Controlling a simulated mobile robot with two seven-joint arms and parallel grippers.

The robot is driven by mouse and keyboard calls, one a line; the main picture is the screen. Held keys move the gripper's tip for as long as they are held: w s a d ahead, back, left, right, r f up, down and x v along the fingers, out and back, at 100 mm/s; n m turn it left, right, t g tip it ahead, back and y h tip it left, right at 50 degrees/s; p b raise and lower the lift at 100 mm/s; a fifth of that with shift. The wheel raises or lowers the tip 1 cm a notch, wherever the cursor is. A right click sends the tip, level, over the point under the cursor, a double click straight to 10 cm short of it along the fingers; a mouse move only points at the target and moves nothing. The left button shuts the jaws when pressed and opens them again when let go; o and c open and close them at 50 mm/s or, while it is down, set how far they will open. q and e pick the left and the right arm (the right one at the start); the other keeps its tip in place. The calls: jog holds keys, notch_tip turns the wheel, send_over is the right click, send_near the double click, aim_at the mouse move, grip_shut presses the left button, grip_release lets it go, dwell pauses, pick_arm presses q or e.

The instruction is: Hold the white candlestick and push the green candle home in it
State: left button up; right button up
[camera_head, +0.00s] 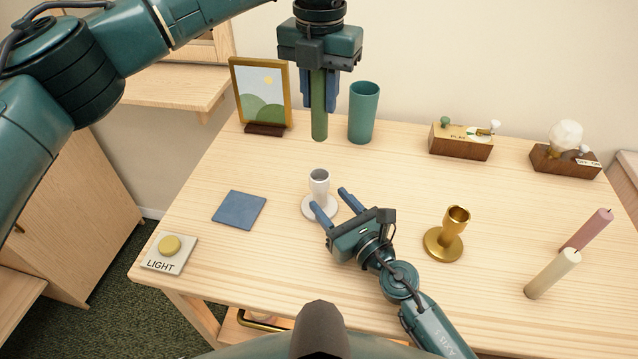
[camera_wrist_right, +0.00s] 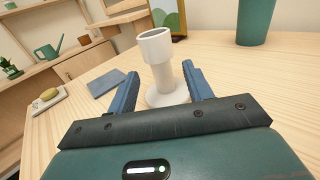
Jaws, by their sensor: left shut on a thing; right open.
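The white candlestick (camera_head: 319,182) stands upright on the table, on its round base. It also shows in the right wrist view (camera_wrist_right: 158,62), its cup empty. My left gripper (camera_head: 319,98) is shut on the green candle (camera_head: 319,115), which hangs upright above and behind the candlestick, clear of it. My right gripper (camera_head: 333,203) is open, low over the table. In the right wrist view its blue fingers (camera_wrist_right: 160,90) point toward the candlestick, one to each side of its stem. I cannot tell whether they touch it.
A brass candlestick (camera_head: 450,236) stands right of my right gripper, with pink (camera_head: 587,231) and cream (camera_head: 553,273) candles farther right. A teal cup (camera_head: 364,112) and picture frame (camera_head: 261,95) stand behind. A blue mat (camera_head: 239,210) and light switch (camera_head: 170,252) lie left.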

aim_at(323, 193)
jog(key=shift+x, duration=2.65)
jog(key=shift+c, duration=0.3)
jog(key=c, duration=0.8)
pick_arm(q)
jog(key=shift+n, duration=0.3)
jog(key=shift+f, duration=5.8)
jog(key=o, duration=1.1)
